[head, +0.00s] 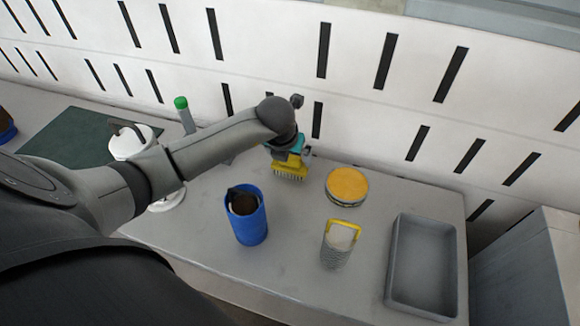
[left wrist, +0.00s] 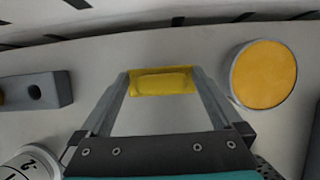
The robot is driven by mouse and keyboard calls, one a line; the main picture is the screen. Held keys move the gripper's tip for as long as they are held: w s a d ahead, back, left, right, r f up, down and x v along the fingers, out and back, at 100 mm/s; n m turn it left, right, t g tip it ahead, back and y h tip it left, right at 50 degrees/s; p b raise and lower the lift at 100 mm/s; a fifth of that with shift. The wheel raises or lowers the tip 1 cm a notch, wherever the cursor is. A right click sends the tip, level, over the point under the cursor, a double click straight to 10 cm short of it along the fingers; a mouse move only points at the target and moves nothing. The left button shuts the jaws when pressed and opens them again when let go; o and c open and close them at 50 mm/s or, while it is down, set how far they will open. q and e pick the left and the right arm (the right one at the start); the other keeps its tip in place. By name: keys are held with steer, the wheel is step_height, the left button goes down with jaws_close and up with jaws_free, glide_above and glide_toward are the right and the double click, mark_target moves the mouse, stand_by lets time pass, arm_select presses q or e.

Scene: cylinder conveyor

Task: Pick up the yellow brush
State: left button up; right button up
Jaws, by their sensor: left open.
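The yellow brush (head: 290,173) stands on the grey table below my left gripper (head: 291,158), bristles downward. In the left wrist view the brush's yellow top (left wrist: 162,82) lies between the tips of the two grey fingers. My left gripper (left wrist: 162,85) is open, one finger on each side of the brush. I cannot tell whether the fingers touch it. The gripper hides the upper part of the brush in the head view. My right gripper is not in view.
A round tin with an orange-yellow top (head: 347,184) stands right of the brush. A blue cylinder (head: 251,226), a grater with a yellow handle (head: 337,252) and a grey tray (head: 395,270) are nearer. A green-capped bottle (head: 184,114) stands left. A slotted white wall (head: 290,60) is behind.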

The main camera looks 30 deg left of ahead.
arm_select(q)
steer(key=shift+c, duration=0.2)
steer(key=shift+r, duration=0.1)
steer(key=c, duration=1.3)
